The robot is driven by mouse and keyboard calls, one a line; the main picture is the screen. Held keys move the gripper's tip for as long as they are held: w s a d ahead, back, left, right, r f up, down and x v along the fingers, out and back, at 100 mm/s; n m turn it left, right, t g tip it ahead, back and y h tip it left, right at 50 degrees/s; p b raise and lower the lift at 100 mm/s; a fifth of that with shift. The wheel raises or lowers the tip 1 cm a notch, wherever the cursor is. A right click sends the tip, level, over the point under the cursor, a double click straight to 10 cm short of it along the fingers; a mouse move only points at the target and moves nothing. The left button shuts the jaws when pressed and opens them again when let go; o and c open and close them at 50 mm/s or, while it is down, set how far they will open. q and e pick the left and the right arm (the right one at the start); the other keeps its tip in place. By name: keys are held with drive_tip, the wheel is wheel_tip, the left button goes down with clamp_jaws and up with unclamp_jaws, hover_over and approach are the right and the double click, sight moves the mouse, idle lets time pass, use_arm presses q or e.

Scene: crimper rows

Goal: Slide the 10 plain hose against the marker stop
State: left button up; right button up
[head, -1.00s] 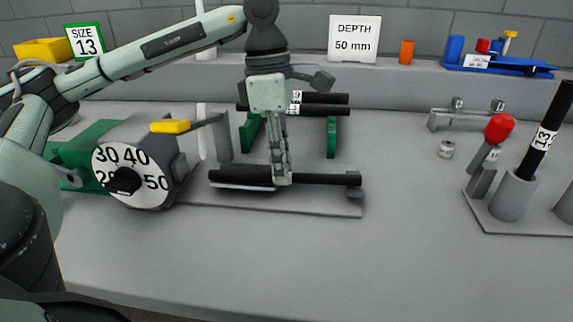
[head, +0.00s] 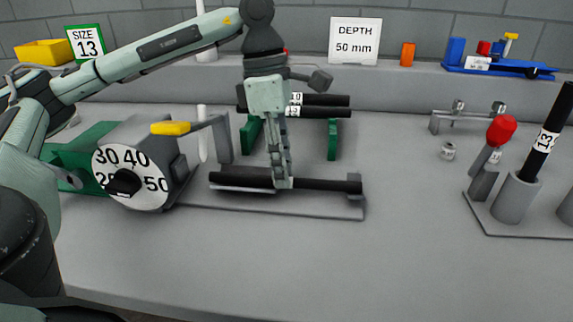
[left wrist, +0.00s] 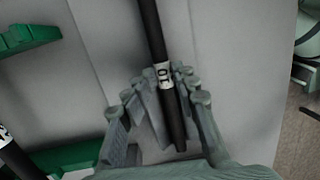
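The 10 plain hose (head: 325,184) is a thin black tube lying lengthwise along the grey marker base (head: 310,207). Its white 10 label (left wrist: 163,76) shows in the left wrist view. My left gripper (head: 282,183) points down with its fingers on both sides of the hose, close to it, and looks shut on it. In the left wrist view the gripper (left wrist: 160,98) straddles the hose by the label. The marker dial (head: 130,177) reads 30, 40, 50 and stands at the left end. I cannot make out whether the hose end touches the stop. My right gripper is out of view.
Behind, a green rack (head: 332,140) holds black hoses labelled 10 and 13. A yellow-handled lever (head: 171,128) stands beside the dial. The front table is clear.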

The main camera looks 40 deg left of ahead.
sight(255, 175)
use_arm(q)
drive_tip(key=shift+g+y, duration=0.6)
drive_tip(key=shift+y, duration=0.2)
drive_tip(key=s+a, duration=0.1)
drive_tip(key=a, duration=0.1)
drive_tip(key=s+a, duration=0.1)
drive_tip(key=a, duration=0.1)
drive_tip(key=shift+s, duration=0.35)
drive_tip(key=shift+w+r, duration=0.1)
drive_tip(key=shift+a+r+h, duration=0.15)
drive_tip(key=shift+a+r, duration=0.05)
drive_tip(key=shift+r, duration=0.35)
drive_tip(key=shift+a+r+h, duration=0.15)
drive_tip(key=shift+r, duration=0.35)
wheel_tip(255, 175, up, 10)
drive_tip(key=w+d+t+h, duration=0.1)
drive_tip(key=w+d, duration=0.1)
drive_tip(key=shift+w+d+f, duration=0.2)
drive_tip(key=shift+w+f, duration=0.05)
drive_tip(key=shift+w, duration=0.1)
